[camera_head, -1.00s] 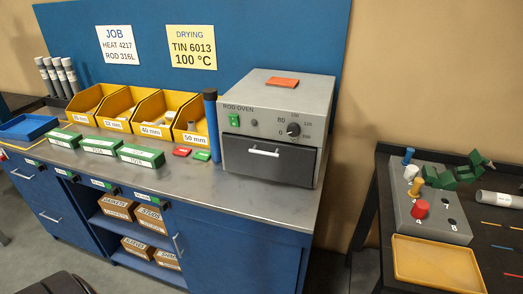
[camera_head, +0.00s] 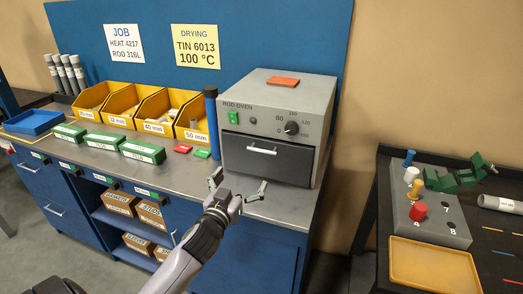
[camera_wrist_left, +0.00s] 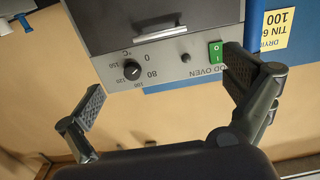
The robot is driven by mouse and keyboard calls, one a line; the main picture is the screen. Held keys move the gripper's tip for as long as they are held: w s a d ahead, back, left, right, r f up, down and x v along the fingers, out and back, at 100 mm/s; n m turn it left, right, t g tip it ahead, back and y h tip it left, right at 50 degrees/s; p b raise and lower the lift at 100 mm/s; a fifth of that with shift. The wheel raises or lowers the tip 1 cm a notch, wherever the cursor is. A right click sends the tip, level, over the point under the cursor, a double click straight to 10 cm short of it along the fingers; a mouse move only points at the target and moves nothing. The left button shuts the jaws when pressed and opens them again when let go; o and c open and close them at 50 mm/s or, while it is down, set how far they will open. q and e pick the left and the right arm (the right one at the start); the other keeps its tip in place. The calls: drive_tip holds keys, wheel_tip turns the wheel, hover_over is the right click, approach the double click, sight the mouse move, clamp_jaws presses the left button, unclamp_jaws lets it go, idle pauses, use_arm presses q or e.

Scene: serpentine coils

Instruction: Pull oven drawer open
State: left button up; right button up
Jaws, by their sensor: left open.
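The rod oven (camera_head: 278,120) is a grey box on the blue workbench, with a dial, a green switch and a dark drawer front (camera_head: 268,158). The drawer is shut, and its silver bar handle (camera_head: 262,151) runs across its upper part. My left gripper (camera_head: 238,187) is open and empty, in front of and below the drawer, apart from the handle. In the left wrist view the oven appears upside down, with the handle (camera_wrist_left: 160,34) beyond and between my open fingers (camera_wrist_left: 160,90). My right gripper is not in view.
Red and green blocks (camera_head: 202,153) and a blue cylinder (camera_head: 212,122) stand left of the oven. Green boxes (camera_head: 143,151) and yellow bins (camera_head: 155,112) are farther left. A dark side table (camera_head: 490,243) with a yellow tray (camera_head: 436,264) is at right.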

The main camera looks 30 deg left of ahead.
sight(261, 151)
use_arm(q)
drive_tip(key=p+x, duration=0.2)
drive_tip(key=x, duration=1.2)
drive_tip(key=shift+w, duration=0.3)
drive_tip(key=shift+w+a, duration=0.15)
drive_tip(key=shift+w, duration=0.6)
drive_tip(key=shift+c, duration=0.5)
